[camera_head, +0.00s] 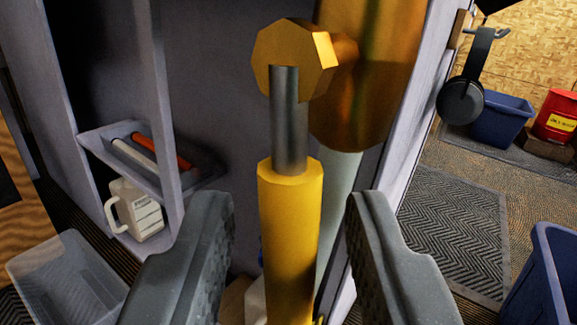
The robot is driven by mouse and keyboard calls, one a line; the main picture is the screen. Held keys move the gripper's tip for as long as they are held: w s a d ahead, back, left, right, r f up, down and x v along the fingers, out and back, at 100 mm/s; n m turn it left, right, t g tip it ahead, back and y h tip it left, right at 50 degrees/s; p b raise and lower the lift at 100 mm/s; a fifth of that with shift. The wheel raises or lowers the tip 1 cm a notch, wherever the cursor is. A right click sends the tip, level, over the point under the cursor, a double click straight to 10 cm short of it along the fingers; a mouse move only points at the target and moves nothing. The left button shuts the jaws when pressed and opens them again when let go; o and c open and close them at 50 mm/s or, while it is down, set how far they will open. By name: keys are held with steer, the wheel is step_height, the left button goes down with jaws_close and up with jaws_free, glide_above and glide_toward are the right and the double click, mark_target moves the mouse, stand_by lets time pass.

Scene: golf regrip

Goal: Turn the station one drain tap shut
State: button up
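The drain tap shows in the middle of the view. It has an orange-gold faceted hub (290,60), a grey metal stem (289,120) and a yellow handle sleeve (290,230) hanging straight down from it. A large copper-coloured cylinder (368,70) stands behind the hub, with a pale pipe (338,200) below it. My gripper (290,215) is open, with one dark finger on each side of the yellow handle. Visible gaps separate both fingers from the handle. The handle's lower end is cut off by the bottom edge.
Grey panels (230,60) stand behind the tap. At left are a small shelf tray (150,165), a white jug (136,210) and a clear bin (65,275).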

steer(key=shift+w, duration=0.55)
jaws_close()
steer(key=shift+a, duration=0.1)
